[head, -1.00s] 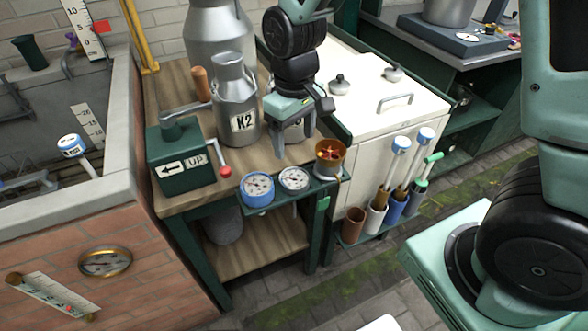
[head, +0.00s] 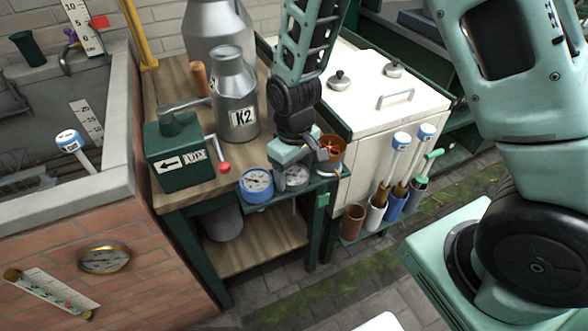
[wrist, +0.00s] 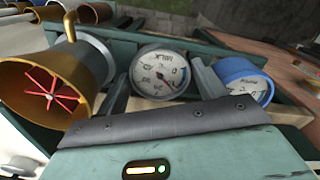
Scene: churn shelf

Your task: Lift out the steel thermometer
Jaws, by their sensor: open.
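The steel thermometer (head: 298,175) stands in the green rack at the table's front edge, its silver-rimmed round dial partly hidden by my gripper in the head view. In the wrist view its white dial (wrist: 160,73) faces up between my two fingers. My gripper (head: 288,173) is open, low over the rack, with one finger on each side of the dial. I cannot tell whether the fingers touch the rim. A blue-rimmed thermometer (head: 257,184) stands just left of it in the head view, close to one finger; it also shows in the wrist view (wrist: 243,80).
A copper cup with red vanes (head: 331,153) stands right of the steel dial. A green crank box (head: 177,153) and the K2 can (head: 235,103) stand behind and left. A white chest (head: 385,100) is at the right, with several tubes holding tools at its front.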

